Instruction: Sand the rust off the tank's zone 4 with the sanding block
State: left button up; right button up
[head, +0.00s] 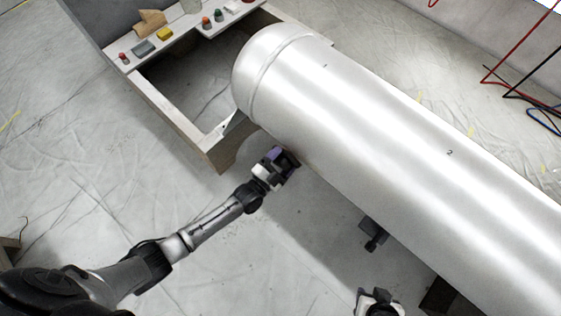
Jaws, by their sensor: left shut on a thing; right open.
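The silver-white tank (390,145) lies across the right of the head view, its rounded end at the upper left. Small marks show on top; one reads 2, and another near the rounded end looks like 1. I see no zone 4 mark and no rust on the visible side. My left gripper (284,160) is beside the tank's lower-left flank, shut on a small purple and dark block (271,155), probably the sanding block, mostly hidden by the fingers. I cannot tell whether it touches the tank. My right gripper (378,300) is open at the bottom edge, partly cut off.
A wooden frame (178,117) stands at the tank's rounded end. Its white shelf (183,44) holds several small coloured items. A dark fitting (373,234) sits below the tank.

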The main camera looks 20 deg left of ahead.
aim_at(296, 164)
dwell(0.5)
pick_arm(q)
jog(key=shift+w+d+r, duration=0.1)
jog(key=shift+w+d, duration=0.05)
jog(key=shift+w, duration=0.35)
jog(key=shift+w+d, duration=0.15)
jog(key=shift+w, duration=0.2)
dwell(0.3)
jog(key=shift+s+d+r, duration=0.1)
jog(key=shift+d, duration=0.05)
jog(key=shift+s+d+p, duration=0.3)
jog(key=shift+d+p, duration=0.05)
jog(key=shift+d, duration=0.45)
jog(key=shift+s+d, duration=0.35)
jog(key=shift+d, duration=0.55)
jog(key=shift+w+p, duration=0.1)
jog(key=shift+p, duration=0.3)
jog(key=shift+w+a, duration=0.3)
jog(key=shift+a, duration=0.5)
jog(key=shift+w+a, duration=0.3)
jog(key=shift+a, duration=0.5)
jog(key=shift+w+a, duration=0.1)
jog(key=shift+a, duration=0.1)
